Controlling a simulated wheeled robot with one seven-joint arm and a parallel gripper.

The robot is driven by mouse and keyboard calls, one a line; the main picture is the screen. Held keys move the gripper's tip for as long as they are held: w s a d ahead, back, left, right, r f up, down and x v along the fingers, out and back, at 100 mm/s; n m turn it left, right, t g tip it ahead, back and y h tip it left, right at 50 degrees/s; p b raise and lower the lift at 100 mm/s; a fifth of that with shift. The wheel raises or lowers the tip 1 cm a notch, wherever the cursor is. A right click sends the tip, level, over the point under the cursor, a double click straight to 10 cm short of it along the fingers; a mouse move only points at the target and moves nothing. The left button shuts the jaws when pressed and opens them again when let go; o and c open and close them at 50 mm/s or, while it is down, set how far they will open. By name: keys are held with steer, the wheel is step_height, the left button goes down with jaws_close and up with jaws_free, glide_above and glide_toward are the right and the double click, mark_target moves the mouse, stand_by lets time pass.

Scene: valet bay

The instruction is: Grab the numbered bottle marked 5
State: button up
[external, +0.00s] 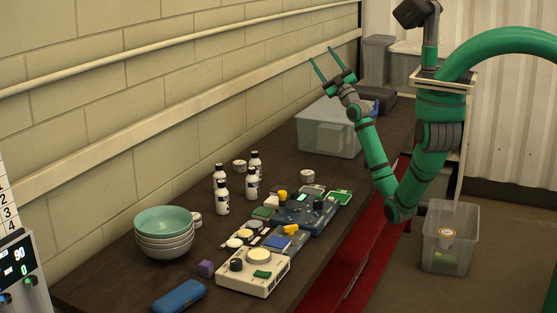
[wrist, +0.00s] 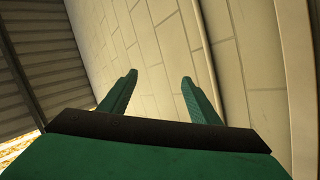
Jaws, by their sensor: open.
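Several white bottles with black caps stand upright in a group on the dark table (external: 120,262) in the external view. One is the front bottle (external: 223,197), with a back left bottle (external: 219,174), a right bottle (external: 252,183) and a back right bottle (external: 256,163). Their markings are too small to read, so I cannot tell which is 5. My gripper (external: 329,64) is open and empty, raised above the table's far end, well apart from the bottles. In the wrist view its green fingers (wrist: 158,92) are spread before the block wall.
Stacked bowls (external: 165,245) stand left of the bottles. Control boxes (external: 254,272) and small parts lie along the front edge. A translucent bin (external: 329,128) stands at the far end. A clear bin (external: 450,237) sits on the floor. The wall runs close behind the bottles.

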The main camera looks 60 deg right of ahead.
steer(key=w+a+r+n+y, duration=0.3)
steer(key=w+a+n+y, duration=0.3)
steer(key=n, duration=0.8)
steer(key=n+g+y, duration=0.2)
steer(key=n+g, duration=0.5)
steer(key=n, duration=0.7)
glide_above(260, 163)
steer(key=s+d, duration=0.1)
steer(key=d, duration=0.5)
step_height(260, 163, down, 23)
steer(key=s+a+f+n+g+y, duration=0.1)
steer(key=s+a+f+g, duration=0.15)
steer(key=f, duration=0.45)
steer(key=s+a+f+n+g, duration=0.1)
steer(key=a+f, duration=0.3)
steer(key=f, duration=0.2)
steer(key=x, duration=0.2)
steer(key=f+x, duration=0.1)
steer(key=x, duration=0.2)
steer(key=shift+x, duration=2.9)
steer(key=shift+a, duration=0.15)
